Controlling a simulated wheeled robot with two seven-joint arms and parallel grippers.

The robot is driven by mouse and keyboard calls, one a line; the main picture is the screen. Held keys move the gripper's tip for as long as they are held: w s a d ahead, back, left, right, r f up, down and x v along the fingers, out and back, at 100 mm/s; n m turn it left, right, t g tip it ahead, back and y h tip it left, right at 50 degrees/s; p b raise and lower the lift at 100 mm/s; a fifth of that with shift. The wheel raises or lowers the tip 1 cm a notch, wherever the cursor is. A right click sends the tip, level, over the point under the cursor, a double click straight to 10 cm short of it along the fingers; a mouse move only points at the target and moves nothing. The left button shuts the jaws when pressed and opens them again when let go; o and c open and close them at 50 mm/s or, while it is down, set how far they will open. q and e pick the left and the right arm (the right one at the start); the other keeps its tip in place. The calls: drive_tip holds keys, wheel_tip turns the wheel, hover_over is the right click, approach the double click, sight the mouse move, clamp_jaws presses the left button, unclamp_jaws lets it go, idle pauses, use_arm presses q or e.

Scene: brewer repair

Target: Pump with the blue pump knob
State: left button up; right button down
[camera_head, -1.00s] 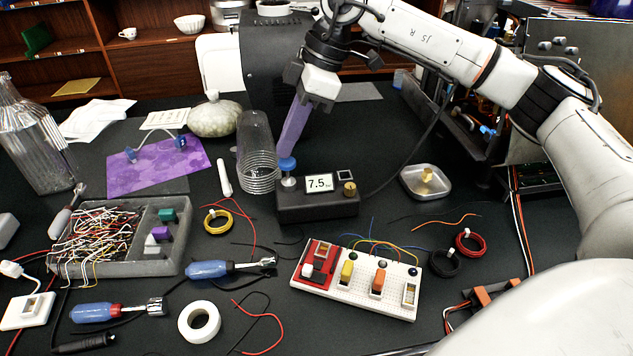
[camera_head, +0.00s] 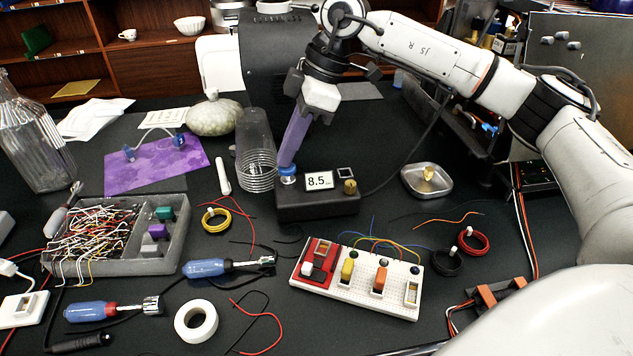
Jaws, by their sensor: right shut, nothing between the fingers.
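The blue pump knob (camera_head: 287,170) sits on top of a short post at the left end of a black box (camera_head: 318,204). The box has a small display (camera_head: 319,181) that reads 8.5. My right gripper (camera_head: 286,163) comes down from above, its purple fingers shut with nothing between them. Its fingertips are at the top of the blue knob and appear to touch it. The knob sits low, close to the box top. My left gripper is not in view.
A clear ribbed cylinder (camera_head: 254,152) stands close to the left of the box. A breadboard with switches (camera_head: 357,279) lies in front. A metal dish (camera_head: 427,181) is to the right. Screwdrivers, wire coils and a parts tray (camera_head: 175,252) lie around.

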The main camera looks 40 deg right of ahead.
drive_tip(key=shift+f, duration=0.6)
drive_tip(key=shift+r+p, duration=0.95)
drive_tip(key=shift+r, duration=1)
drive_tip(key=shift+f, duration=0.1)
